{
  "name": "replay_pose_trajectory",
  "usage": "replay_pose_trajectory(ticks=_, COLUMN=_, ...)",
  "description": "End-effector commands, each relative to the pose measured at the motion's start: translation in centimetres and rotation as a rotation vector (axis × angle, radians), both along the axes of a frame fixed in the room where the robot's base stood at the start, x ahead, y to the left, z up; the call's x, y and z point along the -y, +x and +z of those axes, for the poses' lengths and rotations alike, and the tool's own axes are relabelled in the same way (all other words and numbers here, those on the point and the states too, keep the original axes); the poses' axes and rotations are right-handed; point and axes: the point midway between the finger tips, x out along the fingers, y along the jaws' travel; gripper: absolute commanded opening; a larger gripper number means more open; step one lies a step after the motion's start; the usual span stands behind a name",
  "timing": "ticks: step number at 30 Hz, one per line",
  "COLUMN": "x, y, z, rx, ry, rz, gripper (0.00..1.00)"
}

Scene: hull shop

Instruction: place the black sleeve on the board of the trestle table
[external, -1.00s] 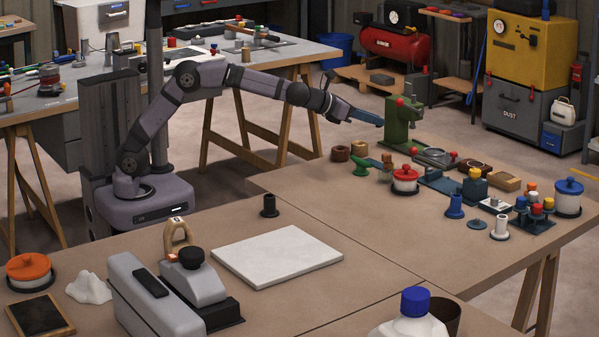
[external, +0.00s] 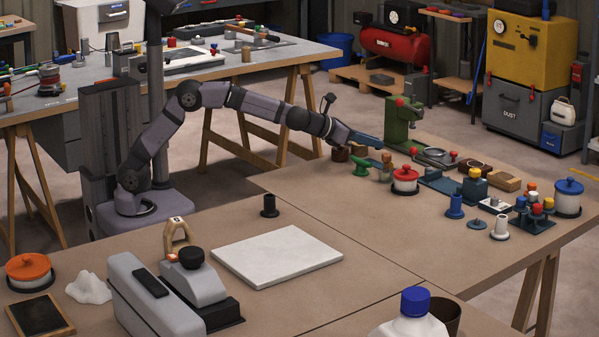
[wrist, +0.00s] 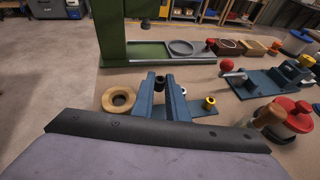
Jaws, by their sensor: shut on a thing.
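A black sleeve (external: 269,206) with a wider foot stands upright on the brown board (external: 350,205) of the front trestle table, behind a pale flat slab (external: 277,256). My gripper (external: 368,139) is away from it, low over the far left edge of that board, near a wooden ring. In the wrist view, my gripper's blue jaws (wrist: 160,82) are closed around a small dark, round-topped part (wrist: 160,77). Most of this part is hidden by the jaws, and I cannot tell whether it is another sleeve.
A wooden ring (wrist: 118,99) lies left of the jaws. A green press (external: 402,118) stands just beyond them. A red-lidded pot (external: 405,180) and several small parts crowd the right side. The board's middle is clear around its seam.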

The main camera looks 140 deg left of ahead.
Motion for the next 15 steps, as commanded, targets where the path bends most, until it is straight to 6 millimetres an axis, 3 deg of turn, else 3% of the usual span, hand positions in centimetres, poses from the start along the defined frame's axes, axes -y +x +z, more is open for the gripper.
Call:
replay_pose_trajectory(ticks=1, x=0.0, y=0.0, z=-1.1, rx=-0.001, ry=-0.002, rz=0.0, gripper=0.0)
replay_pose_trajectory(ticks=6, x=0.0, y=0.0, z=-2.9, rx=-0.001, ry=-0.002, rz=0.0, gripper=0.0)
replay_pose_trajectory(ticks=15, x=0.0, y=0.0, z=-3.0, rx=0.0, ry=-0.001, rz=0.0, gripper=0.0)
